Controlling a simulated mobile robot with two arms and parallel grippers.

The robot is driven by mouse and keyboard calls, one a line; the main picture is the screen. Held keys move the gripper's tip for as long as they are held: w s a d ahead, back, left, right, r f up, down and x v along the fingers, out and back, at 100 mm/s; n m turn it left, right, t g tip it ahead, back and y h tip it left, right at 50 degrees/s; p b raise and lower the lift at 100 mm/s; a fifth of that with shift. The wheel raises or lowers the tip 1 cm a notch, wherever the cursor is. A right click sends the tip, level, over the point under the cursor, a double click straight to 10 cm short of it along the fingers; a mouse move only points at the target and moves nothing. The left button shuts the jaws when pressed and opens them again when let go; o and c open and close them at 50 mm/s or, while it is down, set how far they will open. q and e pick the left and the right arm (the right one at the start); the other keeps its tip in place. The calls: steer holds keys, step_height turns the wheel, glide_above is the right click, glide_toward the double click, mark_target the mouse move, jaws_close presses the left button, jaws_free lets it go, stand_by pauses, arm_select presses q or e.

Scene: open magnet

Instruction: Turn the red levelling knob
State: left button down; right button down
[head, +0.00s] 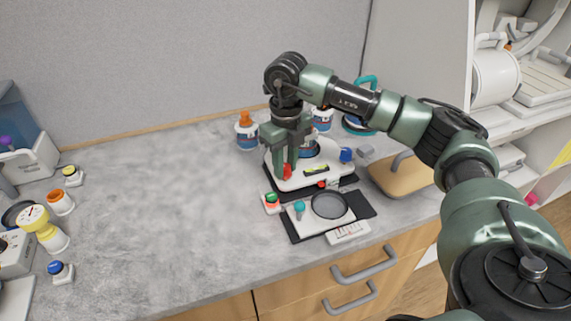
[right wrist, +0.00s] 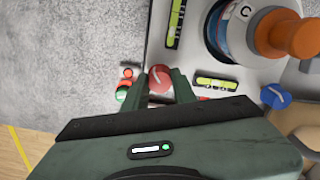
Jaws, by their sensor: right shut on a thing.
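The red levelling knob (head: 287,172) sits at the left front corner of a white levelling base (head: 300,183). In the right wrist view the knob (right wrist: 160,79) shows between the two fingertips. My right gripper (head: 285,168) points down over that corner and is shut on the knob; the fingers (right wrist: 160,88) hide part of its sides. A blue knob (head: 346,155) is at the base's right side. Green-yellow bubble vials (right wrist: 217,84) lie on the base, one along its front and one along its left side. My left gripper is not in view.
A small box with green and red buttons (head: 271,202) stands close left of the base's front. A dark round dish (head: 329,205) lies in front. An orange-capped bottle (head: 246,133) stands behind left. A wooden board (head: 398,180) is at right. The counter's middle left is clear.

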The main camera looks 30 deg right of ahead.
mark_target(285, 166)
steer(key=shift+w, duration=0.1)
steer(key=c, duration=1.1)
jaws_free()
steer(key=shift+a, duration=0.1)
steer(key=shift+c, duration=0.2)
step_height(285, 166, up, 8)
steer(key=shift+f+b, duration=0.1)
steer(key=shift+b, duration=0.55)
